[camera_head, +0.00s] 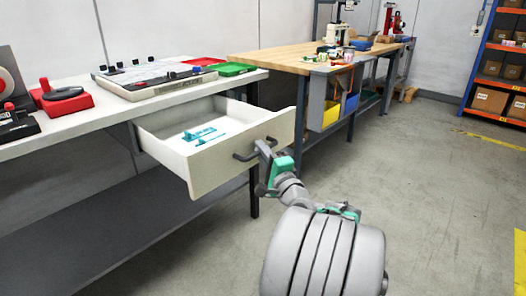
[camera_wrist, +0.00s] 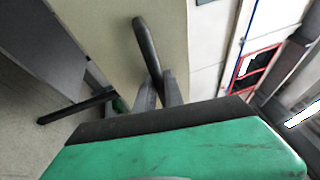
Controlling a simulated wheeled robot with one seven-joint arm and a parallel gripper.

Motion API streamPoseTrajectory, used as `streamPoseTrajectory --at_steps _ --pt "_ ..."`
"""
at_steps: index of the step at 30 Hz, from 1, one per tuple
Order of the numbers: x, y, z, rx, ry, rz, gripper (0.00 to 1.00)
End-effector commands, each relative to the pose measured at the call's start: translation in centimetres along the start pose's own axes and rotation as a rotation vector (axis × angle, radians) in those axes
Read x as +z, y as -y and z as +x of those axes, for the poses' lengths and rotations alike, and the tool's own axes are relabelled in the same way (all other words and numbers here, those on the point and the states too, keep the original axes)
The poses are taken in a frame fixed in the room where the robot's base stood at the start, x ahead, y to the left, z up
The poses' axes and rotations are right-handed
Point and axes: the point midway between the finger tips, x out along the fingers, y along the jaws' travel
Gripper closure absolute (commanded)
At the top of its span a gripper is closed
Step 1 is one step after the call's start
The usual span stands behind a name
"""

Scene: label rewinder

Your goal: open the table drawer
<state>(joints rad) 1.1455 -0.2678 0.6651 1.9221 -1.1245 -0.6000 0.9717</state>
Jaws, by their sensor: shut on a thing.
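The table drawer (camera_head: 222,150) stands pulled out from under the white table (camera_head: 110,105), its inside showing. Its pale front carries a dark bar handle (camera_head: 250,151), which also shows in the wrist view (camera_wrist: 147,45). My gripper (camera_head: 266,149) is at the right part of the handle, its fingers shut on it. In the wrist view the two fingers (camera_wrist: 160,92) meet the handle close to the drawer front (camera_wrist: 110,35). Teal items (camera_head: 202,134) lie in the drawer. Part of the handle is hidden by my fingers.
A wood-topped bench (camera_head: 275,61) with yellow and blue bins stands right of the table. A red device (camera_head: 62,100), a grey board and red and green trays sit on the white table. The floor (camera_head: 430,180) to the right is clear.

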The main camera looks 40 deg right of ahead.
Motion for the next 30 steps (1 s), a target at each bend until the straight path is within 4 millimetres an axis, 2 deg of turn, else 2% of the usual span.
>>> streamPoseTrajectory --at_steps 4,5,12,21,23,30 --pt "0.0 0.0 0.0 0.000 0.000 0.000 1.00" --pt "0.0 0.0 0.0 0.000 0.000 0.000 0.85" --pt "-0.1 0.0 0.0 0.000 -0.001 0.000 0.66" --pt "-0.2 0.0 -0.5 0.001 -0.004 0.000 0.66" --pt "-0.3 0.0 -1.3 0.003 -0.006 0.002 0.66" --pt "-0.4 0.1 -6.2 0.001 -0.009 0.001 0.66"
